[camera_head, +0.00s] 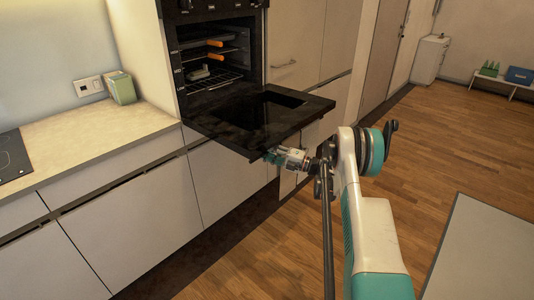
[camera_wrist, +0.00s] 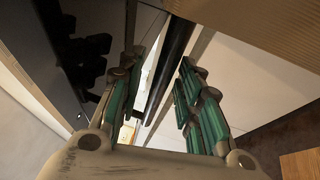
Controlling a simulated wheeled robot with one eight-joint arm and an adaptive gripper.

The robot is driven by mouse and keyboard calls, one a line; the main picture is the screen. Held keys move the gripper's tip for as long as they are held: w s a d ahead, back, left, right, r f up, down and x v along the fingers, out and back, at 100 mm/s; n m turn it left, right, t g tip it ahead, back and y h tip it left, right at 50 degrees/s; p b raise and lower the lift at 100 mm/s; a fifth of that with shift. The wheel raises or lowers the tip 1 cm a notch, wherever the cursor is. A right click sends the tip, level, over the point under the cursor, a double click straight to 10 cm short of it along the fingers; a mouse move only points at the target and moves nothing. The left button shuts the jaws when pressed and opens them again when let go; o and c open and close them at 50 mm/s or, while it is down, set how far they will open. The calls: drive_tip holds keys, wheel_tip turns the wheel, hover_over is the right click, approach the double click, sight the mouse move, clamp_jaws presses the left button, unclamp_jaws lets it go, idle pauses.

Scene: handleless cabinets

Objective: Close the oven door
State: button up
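The oven (camera_head: 213,62) is black and built into a tall cabinet. Its door (camera_head: 225,118) is folded down, about horizontal, with a dark glass pane on top. My gripper (camera_head: 270,157) is just below the door's front edge, near its near corner; whether it touches cannot be told. In the wrist view my gripper (camera_wrist: 160,68) has its teal-padded fingers apart, with nothing visibly held between them. A dark glossy panel (camera_wrist: 70,60) at the left of that view mirrors the fingers and appears to be the door's underside.
Racks inside the oven hold items with orange handles (camera_head: 214,43). A counter (camera_head: 85,142) with a green box (camera_head: 121,88) and a hob (camera_head: 12,155) is at left. White lower cabinets (camera_head: 130,215) stand below. The wooden floor (camera_head: 450,130) at right is open.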

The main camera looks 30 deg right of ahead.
clamp_jaws()
drive_tip(key=shift+r, duration=0.1)
